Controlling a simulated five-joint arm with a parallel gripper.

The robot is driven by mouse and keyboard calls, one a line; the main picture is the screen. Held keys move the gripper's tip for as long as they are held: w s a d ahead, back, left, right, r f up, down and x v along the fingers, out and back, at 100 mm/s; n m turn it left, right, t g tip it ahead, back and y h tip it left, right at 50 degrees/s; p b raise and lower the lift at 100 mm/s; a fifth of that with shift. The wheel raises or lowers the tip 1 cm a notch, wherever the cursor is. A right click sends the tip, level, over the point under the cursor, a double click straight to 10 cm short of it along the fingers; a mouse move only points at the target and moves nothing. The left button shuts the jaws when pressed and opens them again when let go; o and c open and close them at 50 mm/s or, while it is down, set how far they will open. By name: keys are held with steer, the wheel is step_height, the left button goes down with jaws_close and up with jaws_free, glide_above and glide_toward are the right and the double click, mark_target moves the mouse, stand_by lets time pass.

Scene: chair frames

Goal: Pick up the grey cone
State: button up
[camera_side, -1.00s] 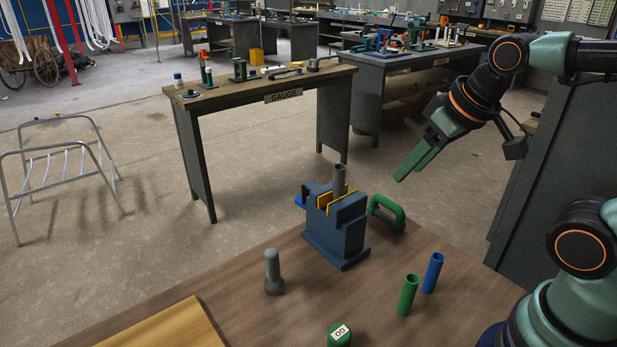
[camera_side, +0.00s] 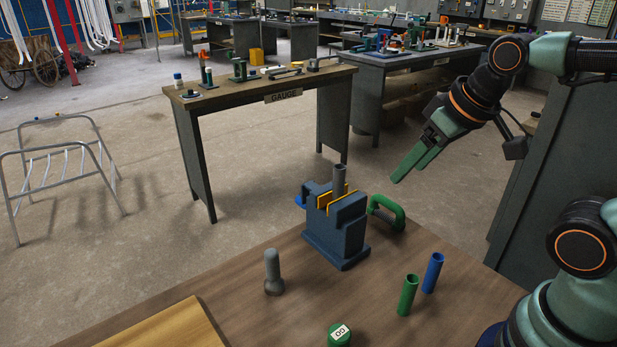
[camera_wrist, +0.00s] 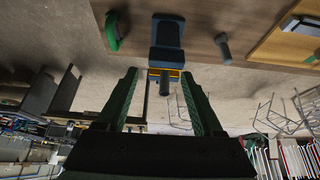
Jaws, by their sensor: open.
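A grey piece with a flared base (camera_side: 273,272), most like the grey cone, stands upright on the wooden table, left of the vise. It also shows in the wrist view (camera_wrist: 223,47), right of the vise. My gripper (camera_side: 404,170) is high above the table's back edge, up and to the right of the vise and well apart from the grey piece. In the wrist view my gripper (camera_wrist: 160,75) has its two green fingers spread, with nothing held between them.
A blue vise (camera_side: 337,230) with yellow jaws holds a grey tube (camera_side: 339,181) upright. A green handle-shaped piece (camera_side: 400,212) is beside it. Green (camera_side: 408,295) and blue (camera_side: 433,272) tubes stand right; a green round piece (camera_side: 339,334) and a wooden board (camera_side: 170,328) are at the front.

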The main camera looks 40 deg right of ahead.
steer(key=n+g, duration=0.5)
steer(key=n, duration=0.9)
glide_above(272, 264)
steer(key=w+d, duration=0.1)
steer(key=d, duration=0.1)
steer(key=f, duration=0.8)
steer(key=shift+w+a+f, duration=0.15)
steer(key=shift+w+a, duration=0.05)
steer(key=shift+a, duration=0.05)
steer(key=shift+w+a+f+g, duration=0.1)
steer(key=shift+a+f+g, duration=0.25)
steer(key=shift+f, duration=0.2)
steer(key=f, duration=1.1)
steer(key=shift+s+f, duration=0.2)
steer(key=shift+f, duration=0.15)
jaws_close()
